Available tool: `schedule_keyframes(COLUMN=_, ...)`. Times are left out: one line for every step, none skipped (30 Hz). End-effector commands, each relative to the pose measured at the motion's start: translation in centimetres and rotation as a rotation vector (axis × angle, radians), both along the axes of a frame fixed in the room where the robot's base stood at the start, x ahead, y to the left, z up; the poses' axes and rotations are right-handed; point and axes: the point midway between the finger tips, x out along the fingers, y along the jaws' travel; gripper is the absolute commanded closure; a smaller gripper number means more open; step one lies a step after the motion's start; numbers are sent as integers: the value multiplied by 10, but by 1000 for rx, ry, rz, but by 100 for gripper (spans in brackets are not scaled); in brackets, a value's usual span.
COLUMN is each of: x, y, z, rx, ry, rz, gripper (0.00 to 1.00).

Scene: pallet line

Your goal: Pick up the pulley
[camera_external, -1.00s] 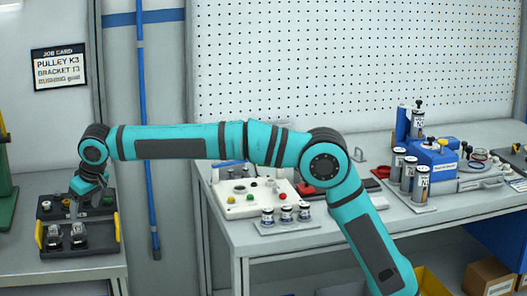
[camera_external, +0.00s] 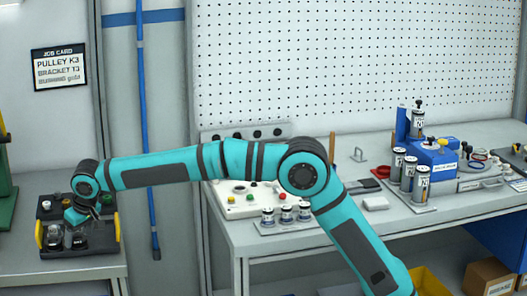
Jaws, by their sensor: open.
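A black tray (camera_external: 100,247) with yellow handles stands on the left bench and holds several small parts. Which of them is the pulley is too small to tell. Two shiny metallic parts, a left one (camera_external: 54,238) and a right one (camera_external: 79,242), sit in the front part of the tray. A small part with a pale top (camera_external: 46,206) sits at the back left. My gripper (camera_external: 74,218) is open, low over the middle of the tray, and its teal wrist hides some parts. Whether it touches anything cannot be told.
A job card (camera_external: 59,67) on the wall names a pulley and a bracket. The right bench (camera_external: 340,232) holds a white control box (camera_external: 240,208), several small jars (camera_external: 286,214) and a blue unit (camera_external: 437,158). A blue pole (camera_external: 146,120) stands between the benches.

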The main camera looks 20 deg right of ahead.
Motion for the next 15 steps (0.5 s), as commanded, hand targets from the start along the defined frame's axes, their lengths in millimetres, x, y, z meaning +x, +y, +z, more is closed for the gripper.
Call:
schedule_keyframes(x=2, y=2, z=-5, rx=0, ry=0, rz=0, gripper=28)
schedule_keyframes(x=2, y=2, z=-7, rx=1, ry=0, rz=0, gripper=28)
schedule_keyframes(x=3, y=3, z=-8, rx=2, ry=-1, rz=0, gripper=28)
schedule_keyframes(x=3, y=3, z=-9, rx=2, ry=-1, rz=0, gripper=28)
schedule_keyframes(x=3, y=3, z=-9, rx=2, ry=-1, rz=0, gripper=28)
schedule_keyframes(x=3, y=3, z=-9, rx=2, ry=-1, rz=0, gripper=28)
schedule_keyframes(x=3, y=3, z=-9, rx=2, ry=-1, rz=0, gripper=28)
schedule_keyframes(x=3, y=3, z=-9, rx=2, ry=-1, rz=0, gripper=28)
schedule_keyframes(x=3, y=3, z=-9, rx=2, ry=-1, rz=0, gripper=28)
schedule_keyframes(x=3, y=3, z=-9, rx=2, ry=-1, rz=0, gripper=32)
schedule_keyframes(x=3, y=3, z=-9, rx=2, ry=-1, rz=0, gripper=38)
schedule_keyframes(x=3, y=3, z=-9, rx=2, ry=-1, rz=0, gripper=46)
schedule_keyframes(x=3, y=3, z=-9, rx=2, ry=-1, rz=0, gripper=52)
schedule_keyframes(x=3, y=3, z=-9, rx=2, ry=-1, rz=0, gripper=58)
schedule_keyframes(x=3, y=3, z=-9, rx=2, ry=-1, rz=0, gripper=66)
